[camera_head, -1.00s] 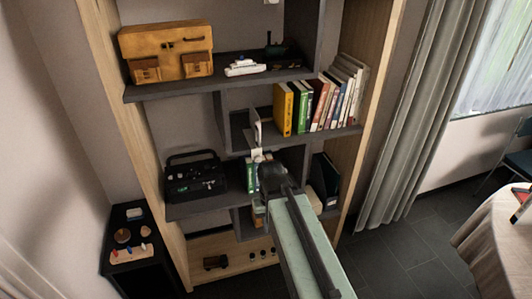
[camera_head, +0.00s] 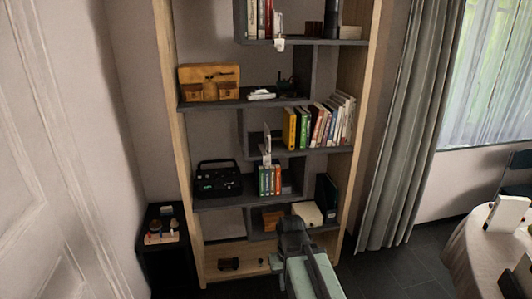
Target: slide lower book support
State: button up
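The lower book support (camera_head: 267,146) is a thin pale upright piece on the middle right shelf. It stands left of the yellow book (camera_head: 289,128), with a gap between them, and its lower end hangs over the shelf's front edge. A similar upper book support (camera_head: 279,28) is on the top shelf beside several books. My gripper (camera_head: 293,226) is dark and low in front of the bookcase, below and a little right of the lower support, apart from it. My arm hides its fingers, so I cannot tell how they stand.
Several books (camera_head: 325,121) lean right of the yellow one. A black radio (camera_head: 217,179) and small green and red books (camera_head: 270,180) stand one shelf lower. A dark side cabinet (camera_head: 165,262) is at left, a curtain (camera_head: 397,120) and round table (camera_head: 466,235) at right.

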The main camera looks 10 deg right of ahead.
aim_at(265, 149)
jog(key=u, duration=0.75)
jog(key=i, duration=0.7)
jog(key=u, duration=0.05)
